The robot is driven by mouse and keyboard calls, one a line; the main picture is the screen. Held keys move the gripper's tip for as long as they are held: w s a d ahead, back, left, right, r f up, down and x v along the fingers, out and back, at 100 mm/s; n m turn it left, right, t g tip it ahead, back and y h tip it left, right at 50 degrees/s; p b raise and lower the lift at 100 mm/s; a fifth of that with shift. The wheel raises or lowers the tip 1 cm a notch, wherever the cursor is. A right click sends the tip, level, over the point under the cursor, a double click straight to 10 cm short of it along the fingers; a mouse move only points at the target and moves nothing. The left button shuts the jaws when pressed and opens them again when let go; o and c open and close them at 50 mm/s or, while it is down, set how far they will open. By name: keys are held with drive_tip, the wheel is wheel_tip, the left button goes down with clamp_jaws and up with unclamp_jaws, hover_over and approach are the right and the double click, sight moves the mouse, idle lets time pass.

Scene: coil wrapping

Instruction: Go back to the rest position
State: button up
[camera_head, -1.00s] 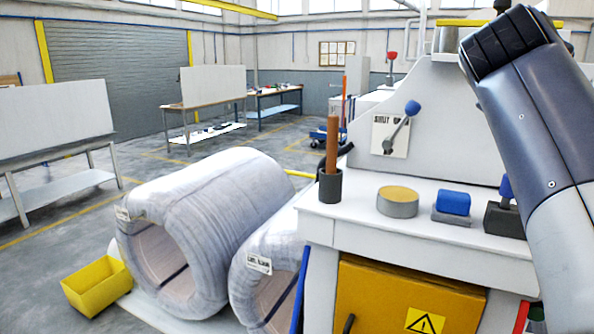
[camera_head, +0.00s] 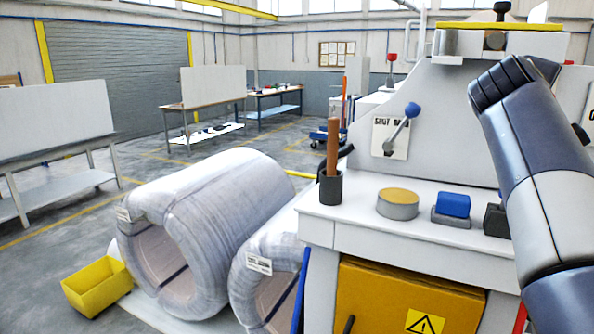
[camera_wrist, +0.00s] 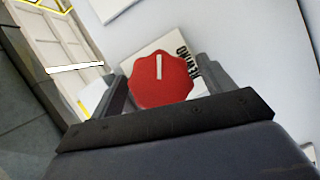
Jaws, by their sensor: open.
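My gripper (camera_wrist: 163,88) is in the wrist view with its two dark fingers spread apart and nothing clamped in them. A red scalloped knob (camera_wrist: 160,86) with a white pointer line shows between the fingers. A pale lettered plate (camera_wrist: 180,44) lies behind the knob. I cannot tell how far the fingertips are from the knob. In the head view only my arm shows, bent in front of the machine at the right; the gripper itself is hidden there.
The white machine (camera_head: 445,125) carries a blue-knobbed lever (camera_head: 412,109). On its ledge stand a brown rod in a dark cup (camera_head: 331,188), a round tan-topped block (camera_head: 398,204) and a blue block (camera_head: 453,205). Wrapped coils (camera_head: 215,220) and a yellow bin (camera_head: 97,287) lie left, with open floor beyond.

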drive_tip(key=n+b, duration=0.1)
drive_tip(key=n, duration=0.1)
drive_tip(key=n+t+h+b, duration=0.1)
drive_tip(key=shift+f+n, duration=0.35)
drive_tip(key=shift+n, duration=0.05)
drive_tip(key=n+t+b, duration=0.1)
drive_tip(key=n, duration=0.2)
drive_tip(key=n+t+b, duration=0.1)
drive_tip(key=n, duration=0.1)
drive_tip(key=shift+r+n+h, duration=0.1)
drive_tip(key=shift+n+h, duration=0.3)
drive_tip(key=n+t+b, duration=0.1)
drive_tip(key=n, duration=0.2)
drive_tip(key=n+t+y, duration=0.1)
drive_tip(key=n, duration=0.2)
drive_tip(key=shift+n+t+b, duration=0.3)
drive_tip(key=shift+t+b, duration=0.05)
drive_tip(key=shift+t, duration=0.05)
drive_tip(key=n+t+y, duration=0.1)
drive_tip(key=n, duration=0.2)
drive_tip(key=n+t+y+b, duration=0.1)
drive_tip(key=n, duration=0.1)
drive_tip(key=shift+r+n, duration=0.15)
drive_tip(key=shift+n, duration=0.25)
drive_tip(key=shift+r, duration=0.1)
